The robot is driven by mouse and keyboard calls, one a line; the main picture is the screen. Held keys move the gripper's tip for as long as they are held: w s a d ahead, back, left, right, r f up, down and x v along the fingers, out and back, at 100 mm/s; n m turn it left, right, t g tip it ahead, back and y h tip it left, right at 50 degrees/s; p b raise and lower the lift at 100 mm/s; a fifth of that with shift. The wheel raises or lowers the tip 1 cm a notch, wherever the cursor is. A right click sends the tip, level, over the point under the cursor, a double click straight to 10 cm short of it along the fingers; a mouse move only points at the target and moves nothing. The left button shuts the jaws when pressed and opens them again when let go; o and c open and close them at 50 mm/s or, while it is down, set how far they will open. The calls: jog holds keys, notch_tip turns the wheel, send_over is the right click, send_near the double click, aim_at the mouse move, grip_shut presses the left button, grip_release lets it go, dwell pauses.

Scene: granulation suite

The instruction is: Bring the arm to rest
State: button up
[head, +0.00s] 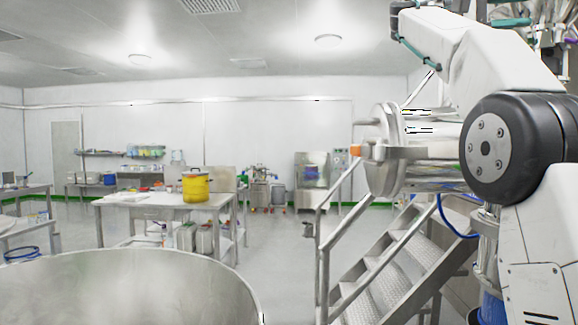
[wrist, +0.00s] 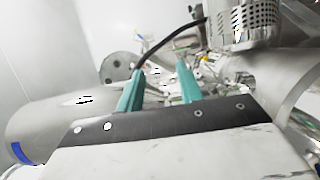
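My arm rises along the right side of the head view, with white links and a large black joint (head: 487,148). Its upper link runs up and to the left towards the top edge. In the wrist view my gripper (wrist: 159,68) shows two teal fingers standing well apart. I see nothing held between them. Blurred metal machinery lies beyond the fingertips; how far off it is I cannot tell. In the head view I cannot make out the fingertips clearly.
Metal stairs with a handrail (head: 325,245) stand beside my arm. A large steel vessel rim (head: 130,255) fills the lower left. Behind is a steel table (head: 160,203) with a yellow container (head: 195,186). Open floor lies between table and stairs. In the wrist view a steel cylinder (wrist: 60,125) lies left.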

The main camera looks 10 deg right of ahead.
jog(key=s+a+f+n+t+y, duration=0.1)
jog(key=a+f+n+t+y, duration=0.4)
jog(key=f, duration=0.9)
jog(key=s+a+f+n+t, duration=0.1)
jog(key=a+f+n+t, duration=0.4)
jog(key=f, duration=0.9)
jog(key=s+a+f+m+y, duration=0.1)
jog(key=s+a+f+y, duration=0.2)
jog(key=f, duration=0.7)
jog(key=s+a+f+m+t+y, duration=0.1)
jog(key=s+a+f+y, duration=0.2)
jog(key=s+a+f, duration=0.5)
jog(key=s+a+f+m+y, duration=0.1)
jog(key=s+a+f+y, duration=0.2)
jog(key=f, duration=0.9)
jog(key=s+a, duration=0.3)
jog(key=a, duration=0.2)
jog(key=shift+a+f+t+y, duration=0.3)
jog(key=shift+a+f, duration=0.05)
